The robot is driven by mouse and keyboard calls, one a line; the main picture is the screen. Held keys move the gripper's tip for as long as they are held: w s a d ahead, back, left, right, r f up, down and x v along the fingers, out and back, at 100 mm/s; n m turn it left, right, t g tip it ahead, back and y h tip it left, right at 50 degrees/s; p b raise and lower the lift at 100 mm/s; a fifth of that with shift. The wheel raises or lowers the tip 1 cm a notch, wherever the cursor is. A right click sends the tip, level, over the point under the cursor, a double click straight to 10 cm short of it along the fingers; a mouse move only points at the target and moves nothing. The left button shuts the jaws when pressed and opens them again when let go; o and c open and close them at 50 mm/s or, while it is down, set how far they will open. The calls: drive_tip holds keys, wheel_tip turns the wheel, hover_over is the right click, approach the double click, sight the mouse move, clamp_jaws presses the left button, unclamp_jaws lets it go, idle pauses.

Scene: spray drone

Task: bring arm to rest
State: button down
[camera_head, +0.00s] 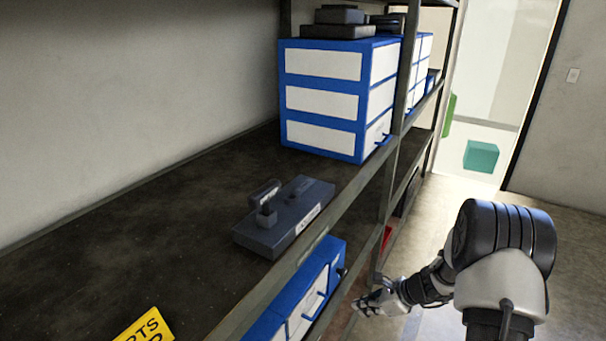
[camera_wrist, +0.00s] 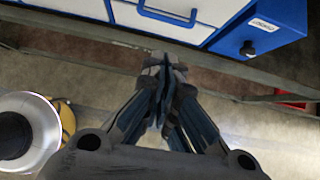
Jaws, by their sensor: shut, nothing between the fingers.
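My arm reaches down in the aisle at the right of the head view, in front of the shelf. My gripper (camera_head: 368,303) is low beside the lower shelf's front edge, close to the blue and white drawer unit (camera_head: 308,300). In the wrist view my gripper (camera_wrist: 165,65) has its fingers together with nothing between them. The drawer unit also shows there, just beyond the fingertips, with a black knob on its blue face. I cannot tell whether the fingertips touch the shelf edge.
A dark grey device (camera_head: 285,217) with a handle lies on the upper shelf (camera_head: 150,235). A blue and white drawer cabinet (camera_head: 325,98) stands behind it. A yellow sign (camera_head: 145,326) is at the front. A teal box (camera_head: 481,156) stands near the doorway. The floor at right is clear.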

drive_tip(key=s+a+r+n+g+h, duration=0.1)
drive_tip(key=s+a+r+n, duration=0.25)
drive_tip(key=r, duration=0.45)
drive_tip(key=s+a+r+n, duration=0.3)
drive_tip(key=s+r+n, duration=0.2)
drive_tip(key=r, duration=0.2)
drive_tip(key=s+a+r+n+g+h, duration=0.1)
drive_tip(key=s+a+r+n, duration=0.3)
drive_tip(key=r, duration=0.4)
drive_tip(key=s+d+r+n+t+h, duration=0.1)
drive_tip(key=s+r+n+h, duration=0.1)
drive_tip(key=s+n, duration=0.4)
drive_tip(key=s+d+r+n+t+h, duration=0.1)
drive_tip(key=s+r+n, duration=0.3)
drive_tip(key=s, duration=0.9)
drive_tip(key=shift+s+d+r+n+h, duration=0.15)
drive_tip(key=shift+d+r+n+h, duration=0.25)
drive_tip(key=shift+d+n+h, duration=0.55)
drive_tip(key=c, duration=2.3)
unclamp_jaws()
drive_tip(key=shift+a+y, duration=0.25)
drive_tip(key=shift+a, duration=0.05)
